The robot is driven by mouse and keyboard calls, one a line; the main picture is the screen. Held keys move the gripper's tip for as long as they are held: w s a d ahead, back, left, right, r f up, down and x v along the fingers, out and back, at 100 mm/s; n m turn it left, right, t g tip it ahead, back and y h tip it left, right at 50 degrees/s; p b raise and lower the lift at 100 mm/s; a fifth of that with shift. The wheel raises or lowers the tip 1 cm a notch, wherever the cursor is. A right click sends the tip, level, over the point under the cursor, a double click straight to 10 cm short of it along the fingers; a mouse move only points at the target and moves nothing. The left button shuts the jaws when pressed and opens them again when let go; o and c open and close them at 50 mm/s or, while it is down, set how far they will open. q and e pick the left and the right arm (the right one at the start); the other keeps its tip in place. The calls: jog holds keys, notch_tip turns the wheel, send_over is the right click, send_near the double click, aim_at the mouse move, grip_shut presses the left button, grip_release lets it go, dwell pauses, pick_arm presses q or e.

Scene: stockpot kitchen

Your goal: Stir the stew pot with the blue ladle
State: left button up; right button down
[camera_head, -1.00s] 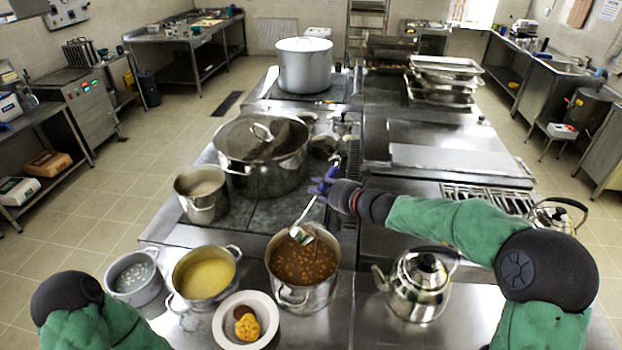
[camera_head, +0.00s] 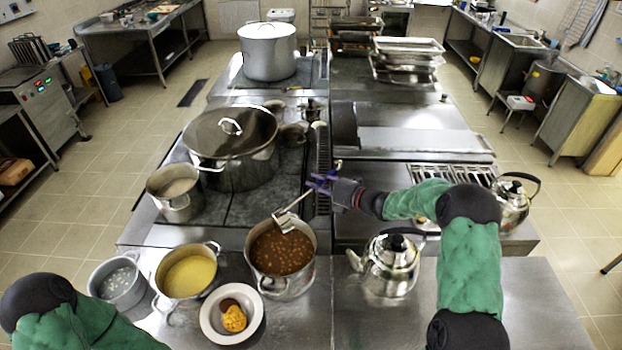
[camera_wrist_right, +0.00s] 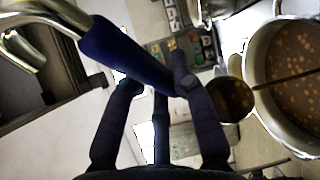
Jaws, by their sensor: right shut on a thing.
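The stew pot (camera_head: 282,262) is a steel pot of brown stew with light pieces, on the near counter; it also shows at the right of the wrist view (camera_wrist_right: 290,120). My right gripper (camera_head: 338,190) is shut on the blue handle (camera_head: 321,181) of the ladle, up and right of the pot. The ladle's metal bowl (camera_head: 285,221) hangs tilted at the pot's far rim; whether it touches the stew is unclear. In the right wrist view the handle (camera_wrist_right: 125,55) crosses between my fingers (camera_wrist_right: 155,85). My left gripper is out of view.
A yellow soup pot (camera_head: 188,272), a plate of food (camera_head: 212,327) and a grey pot (camera_head: 118,283) stand left of the stew pot. A kettle (camera_head: 390,265) stands right. A large lidded pot (camera_head: 235,160) is behind left.

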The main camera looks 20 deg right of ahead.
pick_arm(q)
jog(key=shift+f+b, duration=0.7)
jog(key=shift+b, duration=0.1)
pick_arm(e)
jog(key=w+d+f+m+t+y, duration=0.1)
jog(key=d+f+m, duration=0.3)
jog(key=f+m, duration=0.1)
jog(key=shift+w+d+f+t, duration=0.15)
jog(key=shift+d+f+t, duration=0.2)
jog(key=shift+f, duration=0.5)
dwell(0.4)
